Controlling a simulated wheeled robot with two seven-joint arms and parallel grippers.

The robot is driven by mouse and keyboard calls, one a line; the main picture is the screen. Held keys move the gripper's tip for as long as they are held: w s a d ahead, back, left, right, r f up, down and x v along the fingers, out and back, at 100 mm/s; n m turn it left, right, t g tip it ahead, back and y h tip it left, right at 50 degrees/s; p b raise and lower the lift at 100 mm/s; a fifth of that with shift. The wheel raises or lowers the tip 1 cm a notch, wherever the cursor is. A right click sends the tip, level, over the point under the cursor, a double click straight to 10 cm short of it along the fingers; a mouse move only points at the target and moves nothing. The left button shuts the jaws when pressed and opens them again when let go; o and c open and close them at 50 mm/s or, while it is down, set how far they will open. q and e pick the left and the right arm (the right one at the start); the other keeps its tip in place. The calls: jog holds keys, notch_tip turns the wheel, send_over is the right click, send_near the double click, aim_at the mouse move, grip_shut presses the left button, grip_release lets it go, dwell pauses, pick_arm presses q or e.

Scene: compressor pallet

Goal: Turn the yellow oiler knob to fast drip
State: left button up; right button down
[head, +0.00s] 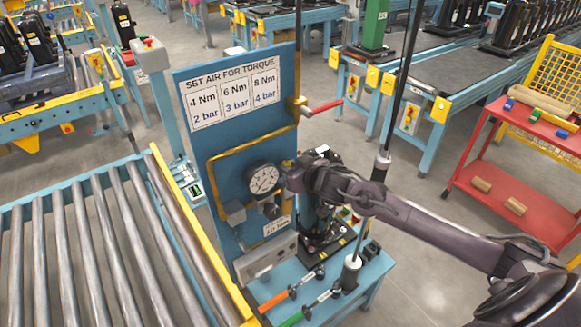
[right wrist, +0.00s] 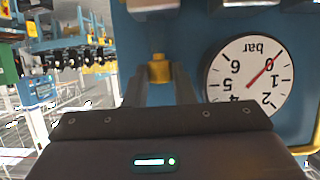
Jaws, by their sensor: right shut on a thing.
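The yellow oiler knob (right wrist: 160,68) shows in the right wrist view, against the blue panel beside the gauge. My right gripper (right wrist: 160,78) has one finger on each side of it and is shut on it. Any drip markings on the oiler are not visible. My left gripper is in neither view.
The gauge (head: 263,179) sits close beside my right gripper; in the right wrist view its dial (right wrist: 250,78) is upside down. A red-handled valve (head: 322,107) is above. A roller conveyor (head: 95,250) lies left.

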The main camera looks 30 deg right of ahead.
jog(key=shift+d, duration=0.1)
jog(key=shift+w+d+n+y, duration=0.1)
jog(key=shift+d+n+y, duration=0.05)
jog(key=shift+n+y, duration=0.95)
jog(key=shift+d+n+g+y+b, duration=0.15)
jog(key=shift+n+g+y+b, duration=0.2)
jog(key=shift+n+g+y, duration=0.35)
jog(key=shift+w+d+n+g+y+b, duration=0.15)
jog(key=shift+n+g+y+b, duration=0.45)
jog(key=shift+n+y+b, duration=0.65)
jog(key=shift+y, duration=0.35)
jog(key=shift+r, duration=0.1)
jog(key=c, duration=1.5)
grip_release()
